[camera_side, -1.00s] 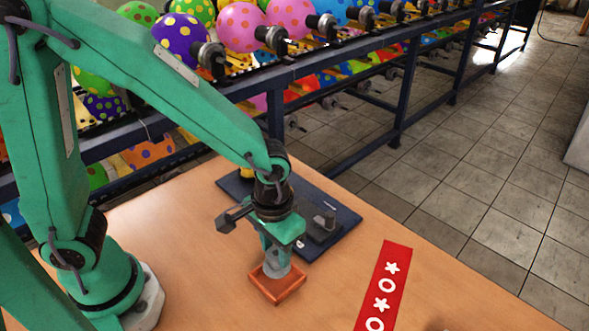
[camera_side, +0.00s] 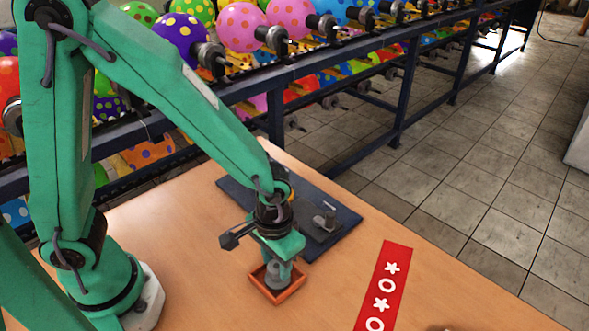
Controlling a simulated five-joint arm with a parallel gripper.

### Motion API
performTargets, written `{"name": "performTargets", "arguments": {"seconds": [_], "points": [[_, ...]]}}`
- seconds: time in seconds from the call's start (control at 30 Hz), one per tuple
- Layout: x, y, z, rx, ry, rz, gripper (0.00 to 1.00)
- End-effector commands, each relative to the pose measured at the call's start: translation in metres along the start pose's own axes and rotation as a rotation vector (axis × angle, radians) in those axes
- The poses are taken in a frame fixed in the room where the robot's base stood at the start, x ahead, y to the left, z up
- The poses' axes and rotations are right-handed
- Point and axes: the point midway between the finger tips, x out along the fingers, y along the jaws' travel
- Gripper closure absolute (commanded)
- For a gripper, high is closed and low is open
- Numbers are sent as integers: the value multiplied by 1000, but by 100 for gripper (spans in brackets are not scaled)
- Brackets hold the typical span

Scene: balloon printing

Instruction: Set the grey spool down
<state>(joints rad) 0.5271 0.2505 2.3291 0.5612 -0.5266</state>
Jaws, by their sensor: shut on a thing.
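The grey spool (camera_side: 277,277) is upright inside the walls of a small orange tray (camera_side: 279,298) on the table. My gripper (camera_side: 279,262) points straight down and is shut on the spool from above. The fingers hide the spool's upper part. I cannot tell whether the spool's base touches the tray's floor.
A dark blue board (camera_side: 345,221) with a grey block (camera_side: 320,228) lies just behind my gripper. A red strip with white stars and rings (camera_side: 384,285) lies to the right. Bare wooden table (camera_side: 205,270) lies left of the tray. A balloon rack (camera_side: 300,70) runs behind.

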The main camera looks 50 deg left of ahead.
Motion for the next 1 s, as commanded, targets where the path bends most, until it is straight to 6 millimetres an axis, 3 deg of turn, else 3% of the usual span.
{"name": "performTargets", "arguments": {"seconds": [0.03, 0.07, 0.13, 0.17, 0.67, 1.0], "points": [[1, 0, 0, 0, -1, -1, 81], [1, 0, 0, 0, -1, 0, 59], [1, 0, 0, 0, 0, 0, 45], [1, 0, 0, 0, 0, 0, 43], [-6, 0, 0, 0, 1, 0, 43], [-40, 0, -1, 0, 4, 2, 43]]}}
